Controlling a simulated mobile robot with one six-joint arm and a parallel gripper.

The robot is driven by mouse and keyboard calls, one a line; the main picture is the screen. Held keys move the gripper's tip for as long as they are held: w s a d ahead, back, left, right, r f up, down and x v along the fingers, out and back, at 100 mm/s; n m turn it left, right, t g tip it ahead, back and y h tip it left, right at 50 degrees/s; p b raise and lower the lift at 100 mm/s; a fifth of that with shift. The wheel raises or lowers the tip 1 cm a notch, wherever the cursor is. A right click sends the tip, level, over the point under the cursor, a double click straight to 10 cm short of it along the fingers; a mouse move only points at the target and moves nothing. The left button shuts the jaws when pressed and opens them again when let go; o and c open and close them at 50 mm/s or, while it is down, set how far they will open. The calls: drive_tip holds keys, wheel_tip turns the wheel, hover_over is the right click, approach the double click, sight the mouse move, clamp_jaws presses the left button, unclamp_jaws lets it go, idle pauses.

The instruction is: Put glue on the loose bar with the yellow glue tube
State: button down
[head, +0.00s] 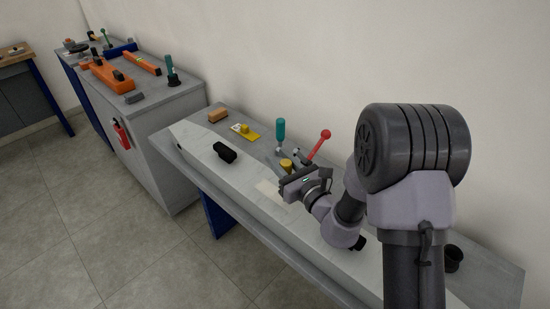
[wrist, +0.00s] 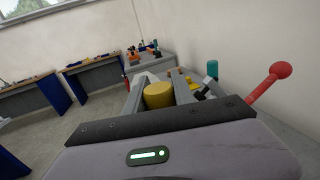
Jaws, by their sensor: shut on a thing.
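A yellow cylinder, which looks like the glue tube (head: 287,164), stands out at the far side of my gripper (head: 295,178) over the bench. In the wrist view, the tube's rounded yellow end (wrist: 158,94) rises just beyond the dark gripper edge (wrist: 160,120). A pale flat piece (head: 267,188) lies on the long light-grey surface just left of my gripper. I cannot tell whether this is the loose bar.
The bench (head: 180,145) also holds a black object (head: 225,152), a brown block (head: 217,115), a yellow flat item (head: 244,131), a teal-handled tool (head: 281,131) and a red-knobbed lever (head: 320,143) close behind my gripper. A dark cup (head: 453,259) stands right. The floor in front is clear.

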drive_tip(key=shift+s+d, duration=0.45)
drive_tip(key=shift+d, duration=0.2)
drive_tip(key=shift+s+d+f+b, duration=0.1)
drive_tip(key=shift+s+d+b, duration=0.7)
drive_tip(key=shift+d, duration=0.2)
wheel_tip(320, 180, up, 8)
drive_tip(key=p, duration=0.6)
hover_over(291, 167)
drive_tip(key=d, duration=0.1)
drive_tip(key=shift+d+f, duration=0.15)
drive_tip(key=shift+f, duration=0.2)
